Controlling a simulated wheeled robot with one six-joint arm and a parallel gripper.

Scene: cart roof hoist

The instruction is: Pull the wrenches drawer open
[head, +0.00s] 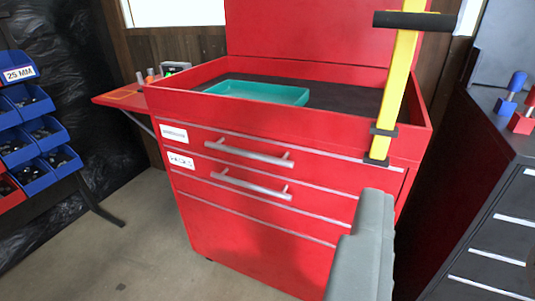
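The red tool cart (265,245) stands in the middle of the view. Its upper drawer has a silver bar handle (248,153) and a white label (173,134) with lettering too small to read surely. The drawer below has a similar handle (250,186) and a label (181,160), also not clearly legible. Both drawers look closed, flush with the cart front. A grey part of my gripper (368,245) shows at the lower right, in front of the cart and apart from both handles. Its fingertips cannot be made out as a pair.
A yellow post with a black crossbar (404,80) rises at the cart's right corner. A teal tray (258,92) lies on top; a red side shelf (121,98) juts left. Blue bins (40,130) stand left, a dark cabinet (490,220) right. Floor is clear at front left.

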